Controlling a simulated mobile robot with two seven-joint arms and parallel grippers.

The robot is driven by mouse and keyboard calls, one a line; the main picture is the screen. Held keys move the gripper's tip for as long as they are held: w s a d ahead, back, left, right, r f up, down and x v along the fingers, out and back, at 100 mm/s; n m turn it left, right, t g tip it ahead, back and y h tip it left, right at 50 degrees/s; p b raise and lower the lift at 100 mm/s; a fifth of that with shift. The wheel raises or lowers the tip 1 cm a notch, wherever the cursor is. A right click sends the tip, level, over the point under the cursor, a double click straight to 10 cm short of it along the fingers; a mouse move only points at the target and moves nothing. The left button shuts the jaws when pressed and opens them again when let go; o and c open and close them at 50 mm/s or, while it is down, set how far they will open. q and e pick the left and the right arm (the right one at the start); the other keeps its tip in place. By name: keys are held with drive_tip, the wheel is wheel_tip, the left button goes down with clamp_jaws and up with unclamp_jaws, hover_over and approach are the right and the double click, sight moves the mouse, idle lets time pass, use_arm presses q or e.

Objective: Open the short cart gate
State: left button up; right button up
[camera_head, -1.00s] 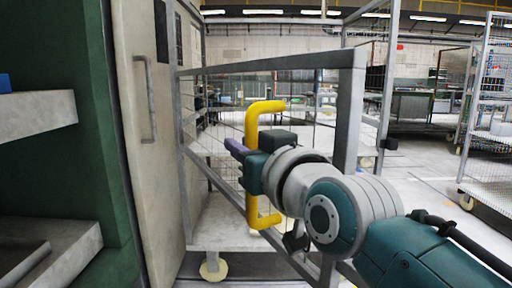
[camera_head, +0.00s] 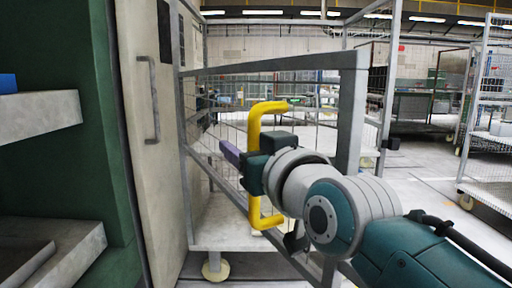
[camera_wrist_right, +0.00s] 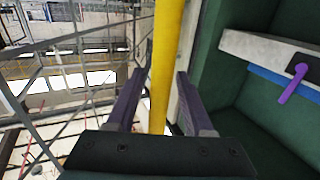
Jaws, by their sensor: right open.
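The short cart gate (camera_head: 350,115) is a grey metal frame with wire mesh. It slants, its right end nearer to me than its left end. A yellow U-shaped handle (camera_head: 254,125) stands upright on it. My right gripper (camera_head: 238,152) is at the middle of this handle. In the right wrist view the yellow handle bar (camera_wrist_right: 166,50) runs between the two purple fingers of my right gripper (camera_wrist_right: 158,78). The fingers are apart, with gaps showing beside the bar. The far finger is mostly hidden in the head view. My left gripper is not in view.
A beige cabinet door (camera_head: 150,190) with a grey handle stands close on the left, beside a green cabinet with shelves (camera_head: 40,118). The cart's bottom shelf (camera_head: 215,232) shows behind the gate. Another wire cart (camera_head: 490,165) stands at right. Floor between is clear.

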drive_tip(key=p+v, duration=0.2)
drive_tip(key=v, duration=0.8)
drive_tip(key=shift+p, duration=0.3)
